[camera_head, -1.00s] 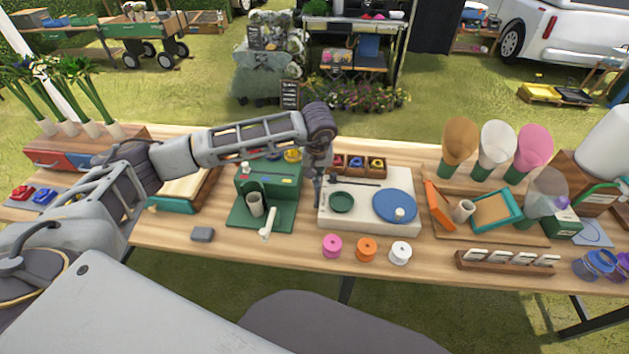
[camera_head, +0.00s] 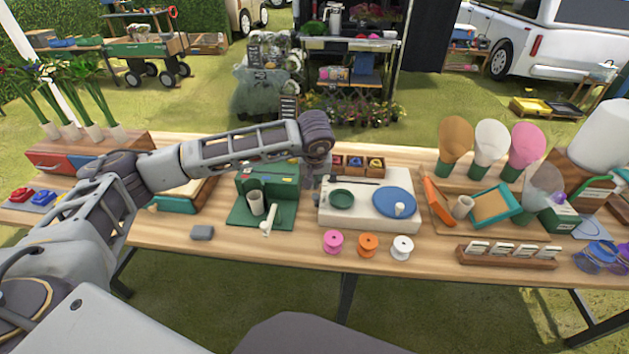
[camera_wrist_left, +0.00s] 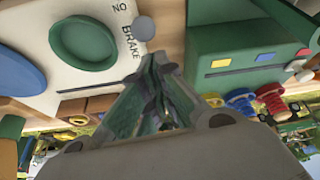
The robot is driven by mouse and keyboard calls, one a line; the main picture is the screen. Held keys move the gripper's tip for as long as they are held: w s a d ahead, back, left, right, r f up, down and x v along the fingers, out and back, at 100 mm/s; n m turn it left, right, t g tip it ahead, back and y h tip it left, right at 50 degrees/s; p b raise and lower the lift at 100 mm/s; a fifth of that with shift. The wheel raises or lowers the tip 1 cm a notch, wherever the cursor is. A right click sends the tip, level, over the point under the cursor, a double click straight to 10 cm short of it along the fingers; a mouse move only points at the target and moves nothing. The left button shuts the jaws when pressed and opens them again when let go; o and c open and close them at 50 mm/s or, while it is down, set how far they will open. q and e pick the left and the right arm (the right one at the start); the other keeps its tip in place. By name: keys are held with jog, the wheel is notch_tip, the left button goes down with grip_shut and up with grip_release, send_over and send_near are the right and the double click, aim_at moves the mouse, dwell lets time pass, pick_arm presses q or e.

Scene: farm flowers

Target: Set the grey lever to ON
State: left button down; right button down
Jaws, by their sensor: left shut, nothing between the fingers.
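A white base (camera_head: 367,214) with a green dish (camera_head: 341,200) and a blue disc (camera_head: 395,201) stands on the table's middle. In the left wrist view, a round grey knob (camera_wrist_left: 143,28), seemingly the lever's end, sits by the base's edge with the letters BRAKE (camera_wrist_left: 131,44) beside it. Its shaft and exact setting cannot be made out. My left gripper (camera_head: 311,184) points down at the base's left edge, between it and the green machine. Its fingers (camera_wrist_left: 158,66) are shut and empty, with the knob just beyond their tips in the picture; contact cannot be told. My right gripper is out of view.
The green machine (camera_head: 266,182) with a white handle (camera_head: 269,219) stands close on the left. Pink, orange and white spools (camera_head: 367,245) stand in front of the base. Small trays (camera_head: 357,164) sit behind it.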

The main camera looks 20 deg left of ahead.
pick_arm(q)
jog(key=shift+w+r, duration=0.2)
jog(key=shift+r, duration=0.4)
jog(key=shift+r+p, duration=0.15)
jog(key=shift+p, duration=0.15)
dwell(0.6)
